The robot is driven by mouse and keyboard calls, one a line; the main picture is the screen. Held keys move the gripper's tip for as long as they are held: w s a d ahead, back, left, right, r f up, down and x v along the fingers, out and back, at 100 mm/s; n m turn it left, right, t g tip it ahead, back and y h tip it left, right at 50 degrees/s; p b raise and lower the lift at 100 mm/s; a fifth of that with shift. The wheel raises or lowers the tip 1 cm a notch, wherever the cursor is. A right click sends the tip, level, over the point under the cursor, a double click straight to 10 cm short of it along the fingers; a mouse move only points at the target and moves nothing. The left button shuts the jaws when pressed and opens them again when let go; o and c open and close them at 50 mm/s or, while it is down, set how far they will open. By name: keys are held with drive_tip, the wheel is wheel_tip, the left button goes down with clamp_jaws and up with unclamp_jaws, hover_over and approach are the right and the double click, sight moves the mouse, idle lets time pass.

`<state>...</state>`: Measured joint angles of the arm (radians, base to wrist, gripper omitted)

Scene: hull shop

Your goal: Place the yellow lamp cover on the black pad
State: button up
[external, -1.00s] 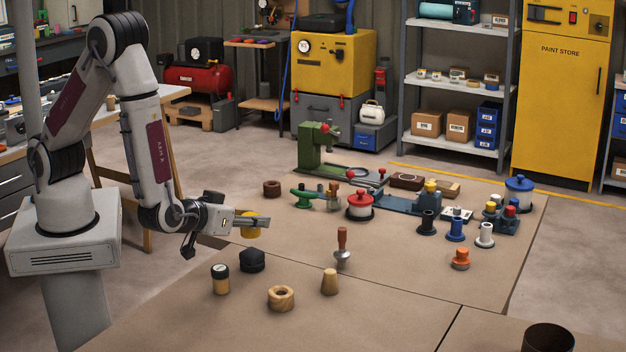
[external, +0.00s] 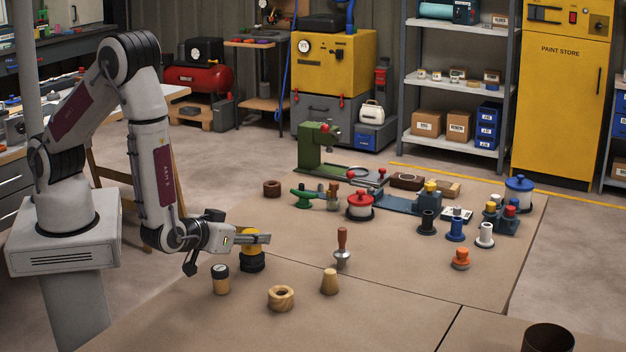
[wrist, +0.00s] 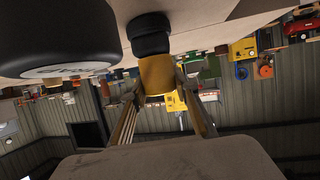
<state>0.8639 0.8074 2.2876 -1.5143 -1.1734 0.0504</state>
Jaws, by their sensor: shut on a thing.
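My gripper (external: 256,238) is shut on the yellow lamp cover (external: 251,247), with its fingers pointing to the right. The cover also shows between the fingers in the wrist view (wrist: 156,75). Right below the cover is the black pad (external: 252,264), a thick dark piece on the brown table. In the wrist view, which is upside down, the pad (wrist: 150,38) lines up with the cover's lower end. I cannot tell whether they touch. The fingers hide part of the cover.
A jar with a black lid (external: 220,279) stands close by, below my gripper in the picture. A wooden ring (external: 281,298), a wooden plug (external: 330,282) and a red-handled tool (external: 342,247) stand to the right. Several spools and fixtures are farther back.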

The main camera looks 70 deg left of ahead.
drive_tip(key=shift+f, duration=0.1)
drive_tip(key=o, duration=0.9)
drive_tip(key=shift+s+d+r, duration=0.1)
drive_tip(key=shift+r, duration=0.1)
drive_tip(key=shift+v, duration=5.9)
drive_tip(key=shift+f, duration=0.1)
